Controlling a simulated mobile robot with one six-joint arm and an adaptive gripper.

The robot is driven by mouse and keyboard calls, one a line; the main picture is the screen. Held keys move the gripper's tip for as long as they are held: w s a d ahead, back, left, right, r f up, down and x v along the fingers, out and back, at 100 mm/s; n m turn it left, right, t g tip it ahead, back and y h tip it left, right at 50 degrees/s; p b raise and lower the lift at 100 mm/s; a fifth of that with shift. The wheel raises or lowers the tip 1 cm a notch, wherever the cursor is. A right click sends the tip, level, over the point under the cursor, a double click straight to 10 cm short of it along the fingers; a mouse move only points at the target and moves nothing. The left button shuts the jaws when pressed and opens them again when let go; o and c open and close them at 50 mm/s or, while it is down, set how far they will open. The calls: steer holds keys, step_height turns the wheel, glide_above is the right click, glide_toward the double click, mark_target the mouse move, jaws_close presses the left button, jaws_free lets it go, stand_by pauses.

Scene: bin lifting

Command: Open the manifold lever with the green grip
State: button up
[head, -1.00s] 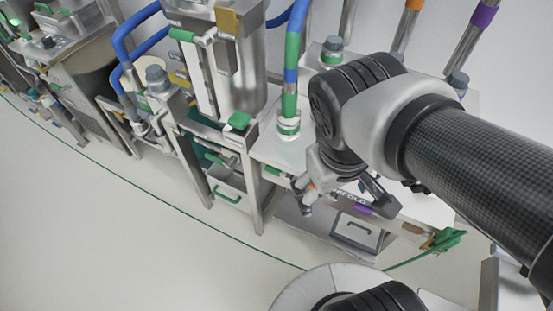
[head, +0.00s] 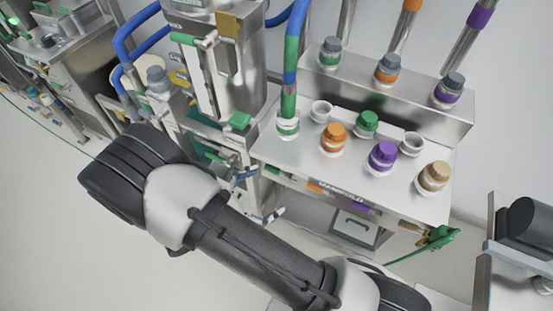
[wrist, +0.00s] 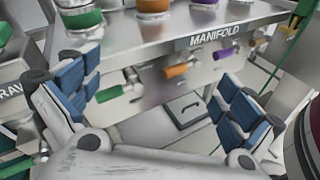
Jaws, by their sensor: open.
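The manifold (head: 300,145) is a steel bench with coloured ports on top. It also shows in the wrist view with its "MANIFOLD" label (wrist: 214,36). Along its front face is a row of lever grips. The green grip (wrist: 110,93) is the leftmost, and it shows small in the head view (head: 272,169). My gripper (head: 258,195) is at the manifold's left front corner. In the wrist view my gripper (wrist: 155,97) is open, with blue-padded fingers wide apart. The green grip appears between them, nearer the left finger. I cannot tell whether anything touches it.
Orange (wrist: 175,71) and purple (wrist: 222,53) grips follow to the right of the green one. A drawer-like box (head: 354,230) sits below the manifold. A steel cabinet (head: 225,75) stands to the left. The floor at lower left is open.

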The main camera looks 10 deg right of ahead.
mark_target(276, 174)
steer(key=s+a+f+n+t+y, duration=0.1)
steer(key=a+f+n+t+y, duration=0.1)
steer(key=f+n+t, duration=0.25)
steer(key=s+a+f+n+t+y, duration=0.1)
steer(key=a+f+n+t, duration=0.25)
steer(key=f, duration=0.25)
steer(key=b+x, duration=0.1)
steer(key=x, duration=0.5)
steer(key=b+x, duration=0.1)
steer(key=x, duration=0.5)
steer(key=f+b+x, duration=0.1)
steer(key=x, duration=0.5)
steer(key=shift+s+d+f, duration=0.1)
steer(key=shift+s+d, duration=0.1)
steer(key=shift+d, duration=0.1)
steer(key=shift+c, duration=0.6)
steer(key=c, duration=1.4)
